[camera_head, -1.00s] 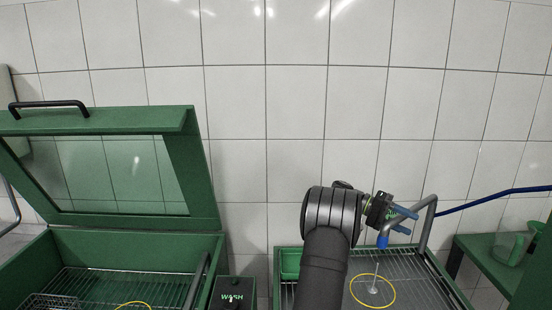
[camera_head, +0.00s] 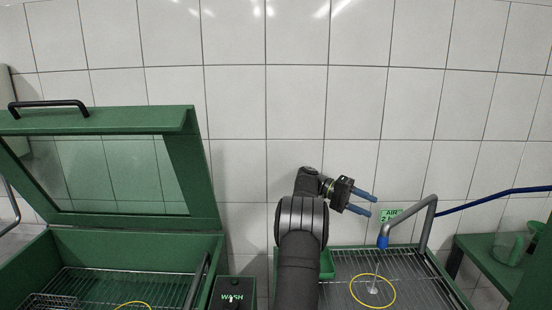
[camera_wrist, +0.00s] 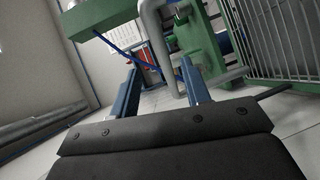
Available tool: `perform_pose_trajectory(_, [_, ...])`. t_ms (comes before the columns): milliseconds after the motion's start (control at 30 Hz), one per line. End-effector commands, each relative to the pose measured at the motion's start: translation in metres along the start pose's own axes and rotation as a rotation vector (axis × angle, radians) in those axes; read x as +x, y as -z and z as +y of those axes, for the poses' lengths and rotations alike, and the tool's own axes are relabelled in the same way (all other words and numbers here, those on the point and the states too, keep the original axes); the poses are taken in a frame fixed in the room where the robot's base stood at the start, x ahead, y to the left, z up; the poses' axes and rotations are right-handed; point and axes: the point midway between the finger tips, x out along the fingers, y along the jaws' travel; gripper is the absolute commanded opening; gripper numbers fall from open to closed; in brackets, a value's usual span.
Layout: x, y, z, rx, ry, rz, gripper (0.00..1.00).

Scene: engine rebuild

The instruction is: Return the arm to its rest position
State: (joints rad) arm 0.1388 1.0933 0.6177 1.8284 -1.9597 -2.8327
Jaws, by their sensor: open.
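My gripper (camera_head: 372,204) is open and empty, with its two blue fingers pointing right in the head view. It is raised above the wire-rack tray (camera_head: 418,276), left of the grey bent pipe with the blue tip (camera_head: 424,220). It touches nothing that I can see. In the wrist view the two blue fingers of my gripper (camera_wrist: 160,90) stand apart with nothing between them. The grey pipe (camera_wrist: 158,45) shows beyond them.
A green wash cabinet (camera_head: 130,240) stands at the left with its windowed lid (camera_head: 200,170) raised. A WASH box (camera_head: 233,293) sits beside it. A green shelf (camera_head: 480,256) is at the right, with a blue hose (camera_head: 490,197) above.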

Motion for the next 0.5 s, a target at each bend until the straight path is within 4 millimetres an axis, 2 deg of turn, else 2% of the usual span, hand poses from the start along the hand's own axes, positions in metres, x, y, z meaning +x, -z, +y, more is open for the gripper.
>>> perform_pose_trajectory(33, [0.015, 0.0, 0.002, 0.0, -0.001, -0.009, 0.43])
perform_pose_trajectory(500, [0.105, -0.001, 0.002, -0.002, -0.002, -0.011, 0.43])
